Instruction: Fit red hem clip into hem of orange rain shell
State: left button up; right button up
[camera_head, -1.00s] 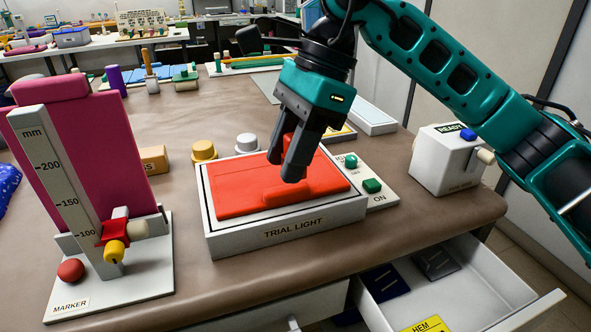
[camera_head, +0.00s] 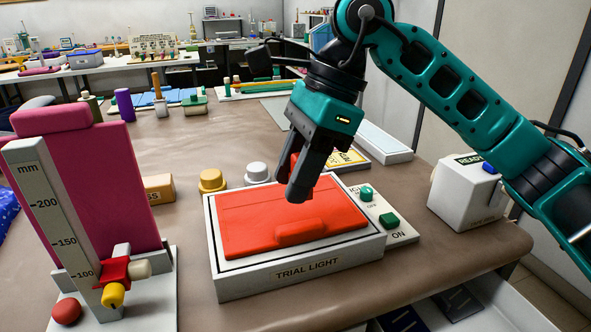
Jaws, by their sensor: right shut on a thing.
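The orange rain shell appears as a flat red-orange panel (camera_head: 255,222) lying on the white trial light box (camera_head: 300,283). It has a raised strip (camera_head: 302,232) along its front edge. My right gripper (camera_head: 298,194) points down above the panel's back part, apart from the raised strip. It is shut on a small red piece (camera_head: 293,161), likely the red hem clip, mostly hidden by the dark fingers. My left gripper is out of view.
A measuring stand with a ruler (camera_head: 52,205) and magenta board (camera_head: 100,185) is at the left. Yellow (camera_head: 212,180) and white (camera_head: 257,172) knobs stand behind the box. A switch plate (camera_head: 385,215) and white READY box (camera_head: 465,193) are at right. An open drawer (camera_head: 505,290) lies below.

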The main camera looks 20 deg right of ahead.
aim_at(290, 227)
jog(key=shift+f+b, duration=0.5)
jog(key=shift+f, duration=0.35)
notch_tip(290, 227, down, 2)
jog(key=shift+b, duration=0.85)
jog(key=shift+f+b, duration=0.3)
jog(key=shift+f, duration=0.1)
pick_arm(q)
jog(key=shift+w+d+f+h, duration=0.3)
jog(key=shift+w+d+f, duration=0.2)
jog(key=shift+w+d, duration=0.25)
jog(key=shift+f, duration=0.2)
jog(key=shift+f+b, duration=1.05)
jog(key=shift+b, duration=0.2)
pick_arm(e)
jog(key=shift+f, duration=1.3)
jog(key=o, duration=1.7)
